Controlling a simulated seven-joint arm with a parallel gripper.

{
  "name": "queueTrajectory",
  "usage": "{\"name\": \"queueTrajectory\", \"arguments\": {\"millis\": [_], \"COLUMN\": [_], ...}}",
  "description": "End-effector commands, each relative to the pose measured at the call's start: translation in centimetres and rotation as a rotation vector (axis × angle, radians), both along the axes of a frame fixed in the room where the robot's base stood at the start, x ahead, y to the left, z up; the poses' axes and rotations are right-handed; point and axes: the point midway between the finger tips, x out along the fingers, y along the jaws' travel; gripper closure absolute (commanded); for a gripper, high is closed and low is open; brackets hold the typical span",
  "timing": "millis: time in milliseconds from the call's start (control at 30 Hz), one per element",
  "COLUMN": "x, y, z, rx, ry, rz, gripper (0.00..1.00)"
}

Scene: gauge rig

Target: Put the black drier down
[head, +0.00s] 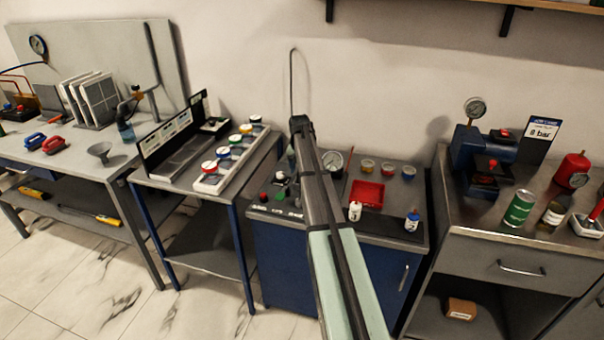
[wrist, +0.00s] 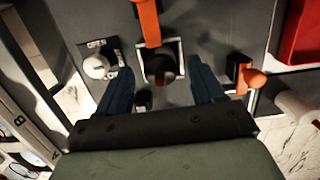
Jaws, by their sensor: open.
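In the wrist view my gripper (wrist: 161,74) is open, its two dark blue fingers apart. Between and just beyond the fingertips, a dark round piece (wrist: 160,67), perhaps the black drier, sits in a pale square frame (wrist: 179,52) on the grey bench top. I see a gap between each finger and this piece, so neither finger appears to touch it. An orange bar (wrist: 147,22) reaches to the frame's far edge. In the head view my arm crosses the middle bench (head: 390,238) and hides the gripper and this piece.
A white knob (wrist: 97,66) is left of the fingers and an orange handle (wrist: 250,79) is right of them. A red tray (head: 367,193), a gauge (head: 332,161) and small pots share the bench. A thin rod (head: 292,85) stands behind my arm.

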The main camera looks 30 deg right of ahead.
Motion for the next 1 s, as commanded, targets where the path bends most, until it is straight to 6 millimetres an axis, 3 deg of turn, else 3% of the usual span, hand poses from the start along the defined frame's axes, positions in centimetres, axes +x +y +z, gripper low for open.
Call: {"name": "queueTrajectory", "arguments": {"millis": [200,500,700,1000], "x": [-0.5,-0.9,-1.0,-1.0], "y": [0.5,0.9,1.0,1.0], "z": [4.3,8.4,9.5,9.5], "rx": [-0.001,0.0,-0.001,0.0], "ry": [-0.003,0.0,-0.001,0.0], "rz": [0.0,0.0,0.0,0.0], "gripper": [0.32,0.32,0.32,0.32]}}
